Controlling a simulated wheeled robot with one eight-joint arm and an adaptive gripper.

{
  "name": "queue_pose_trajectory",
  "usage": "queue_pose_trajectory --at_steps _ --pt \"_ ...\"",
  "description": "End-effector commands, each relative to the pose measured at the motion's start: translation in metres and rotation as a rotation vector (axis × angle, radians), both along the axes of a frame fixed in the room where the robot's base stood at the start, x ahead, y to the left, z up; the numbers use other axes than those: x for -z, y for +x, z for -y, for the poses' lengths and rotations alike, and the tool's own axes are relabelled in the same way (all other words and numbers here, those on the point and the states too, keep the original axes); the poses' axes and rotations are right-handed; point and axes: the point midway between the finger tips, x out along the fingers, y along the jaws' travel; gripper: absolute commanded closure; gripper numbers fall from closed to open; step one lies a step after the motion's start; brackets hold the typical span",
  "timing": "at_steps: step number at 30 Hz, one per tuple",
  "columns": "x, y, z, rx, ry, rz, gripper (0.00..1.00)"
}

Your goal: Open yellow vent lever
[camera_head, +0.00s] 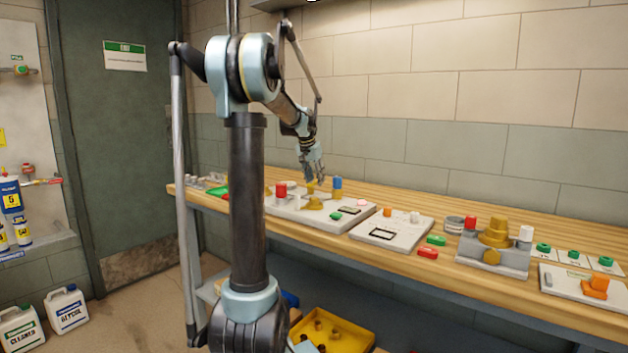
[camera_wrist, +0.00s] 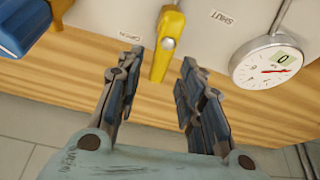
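The yellow vent lever (camera_wrist: 168,28) is at the top middle of the wrist view, on a pale panel. Its narrow end points down and slightly left, over the wooden bench edge. An "OPEN" label (camera_wrist: 129,37) is to its left and a "SHUT" label (camera_wrist: 221,16) is to its upper right. My gripper (camera_wrist: 158,76) is open, with one finger on each side of the lever's lower end and a visible gap on both sides. In the head view my gripper (camera_head: 317,179) is low over the bench panel, close above yellow parts; which one is the lever is unclear.
A round dial gauge (camera_wrist: 267,62) is right of the lever, and a blue part (camera_wrist: 22,25) is at upper left. The bench (camera_head: 460,273) also carries a grey panel (camera_head: 391,230) and a valve block (camera_head: 494,243) to the right. A yellow tray (camera_head: 350,335) is below.

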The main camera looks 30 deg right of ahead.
Motion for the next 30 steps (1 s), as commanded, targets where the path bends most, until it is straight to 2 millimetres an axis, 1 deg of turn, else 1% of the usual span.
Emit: queue_pose_trajectory --at_steps 3,5,6,8,15,24,30 --pt "-0.0002 0.0 -0.0001 0.0 0.0 0.0 0.65" --pt "-0.0002 0.0 -0.0001 0.0 0.0 0.0 0.79" --pt "-0.0002 0.0 -0.0001 0.0 0.0 0.0 0.88" --pt "-0.0002 -0.0001 -0.0002 0.0 0.0 0.0 1.0" --pt "-0.0003 0.0006 -0.0006 0.005 0.0 0.001 1.0" --pt "-0.0005 -0.0018 0.0006 0.115 0.001 0.002 1.0" --pt "-0.0007 -0.0019 0.0005 0.125 0.001 0.003 1.0"
